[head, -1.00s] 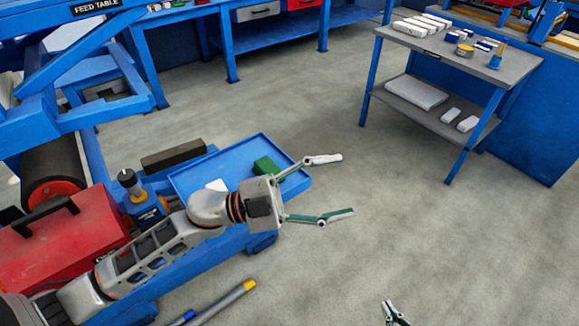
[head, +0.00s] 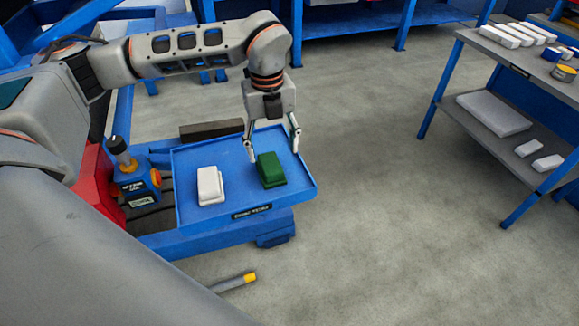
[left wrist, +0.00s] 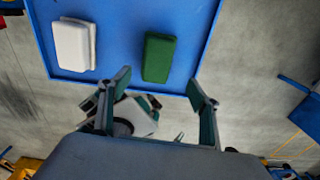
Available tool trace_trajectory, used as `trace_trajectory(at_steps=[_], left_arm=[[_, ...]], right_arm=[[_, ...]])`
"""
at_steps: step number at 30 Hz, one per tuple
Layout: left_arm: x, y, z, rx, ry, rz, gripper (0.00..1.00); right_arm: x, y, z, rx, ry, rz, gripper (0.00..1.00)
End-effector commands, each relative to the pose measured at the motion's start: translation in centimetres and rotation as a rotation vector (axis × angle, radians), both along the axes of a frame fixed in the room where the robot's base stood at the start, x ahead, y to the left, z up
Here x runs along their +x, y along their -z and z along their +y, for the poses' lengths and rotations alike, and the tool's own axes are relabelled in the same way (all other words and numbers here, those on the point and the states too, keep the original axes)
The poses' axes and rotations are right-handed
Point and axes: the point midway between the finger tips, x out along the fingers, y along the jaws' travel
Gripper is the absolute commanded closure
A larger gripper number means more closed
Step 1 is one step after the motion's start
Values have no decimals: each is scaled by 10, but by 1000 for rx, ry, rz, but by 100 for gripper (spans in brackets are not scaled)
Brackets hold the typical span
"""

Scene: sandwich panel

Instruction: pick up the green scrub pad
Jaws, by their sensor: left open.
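The green scrub pad (head: 270,170) lies on the right part of a blue tray (head: 225,219). In the left wrist view the pad (left wrist: 159,58) shows just beyond the fingertips, roughly between their lines. My left gripper (head: 274,154) points down over the tray with its fingers apart and nothing held. Its fingers are at the back side of the pad, one to each side. The left wrist view shows the open fingers (left wrist: 160,82) too. I cannot tell their exact height above the tray. My right gripper is not clearly seen.
A white block (head: 210,185) lies on the tray left of the pad, with a gap between. A dark bar (head: 212,129) lies behind the tray. A grey shelf table (head: 480,100) stands apart at the right.

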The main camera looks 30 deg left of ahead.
Motion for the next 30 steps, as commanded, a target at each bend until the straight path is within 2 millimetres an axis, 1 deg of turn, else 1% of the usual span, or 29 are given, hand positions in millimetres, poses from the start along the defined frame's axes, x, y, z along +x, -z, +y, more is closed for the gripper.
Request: trace_trajectory(at_steps=[1, 2, 5, 13, 18, 21, 24, 30], left_arm=[[2, -1, 7, 17, -18, -6, 38], [2, -1, 9, 25, -26, -7, 38], [2, 6, 12, 32, -34, -7, 38], [1, 34, 12, 29, -30, -5, 38], [0, 59, 13, 28, -29, -6, 38], [0, 70, 13, 27, -28, -7, 38], [0, 74, 12, 28, -28, -8, 38], [0, 74, 12, 27, -28, -8, 38]], right_arm=[[-1, 2, 0, 0, -1, 2, 100], [-1, 2, 0, 0, -1, 2, 100], [-1, 3, 0, 0, 0, 3, 100], [-3, 7, 0, -2, -1, 8, 100], [-4, 9, 0, -4, -2, 10, 100], [-4, 9, -1, -6, -1, 9, 100], [-3, 9, -1, -7, 0, 7, 100], [-1, 7, -2, -8, 1, 4, 100]])
